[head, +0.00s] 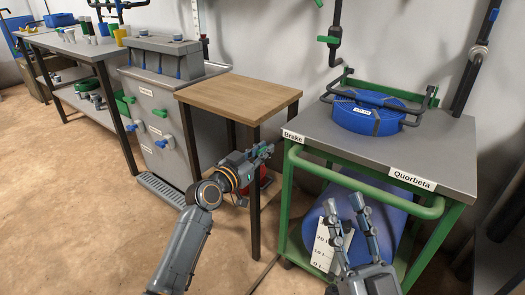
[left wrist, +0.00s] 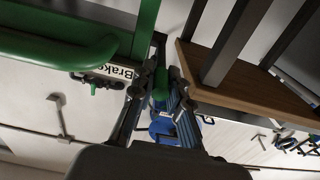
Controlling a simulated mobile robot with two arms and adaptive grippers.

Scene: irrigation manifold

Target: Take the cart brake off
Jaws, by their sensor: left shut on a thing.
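The cart (head: 455,165) has a grey top and a green frame, with a "Brake" label (head: 293,135) at its front left corner. The label also shows in the left wrist view (left wrist: 116,73). My left gripper (head: 264,152) is left of that corner, in the gap beside the wooden table. Its fingers (left wrist: 161,92) are shut on a green grip (left wrist: 160,84), which appears to be the brake lever's handle; the fingers hide much of it. My right gripper (head: 347,205) is in front of the cart, fingers apart and empty.
A wooden side table (head: 238,95) stands close to the left of my left gripper. A blue round vessel (head: 368,115) in a dark frame sits on the cart, and a blue drum (head: 385,205) is below. A grey tank (head: 165,110) with taps stands further left.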

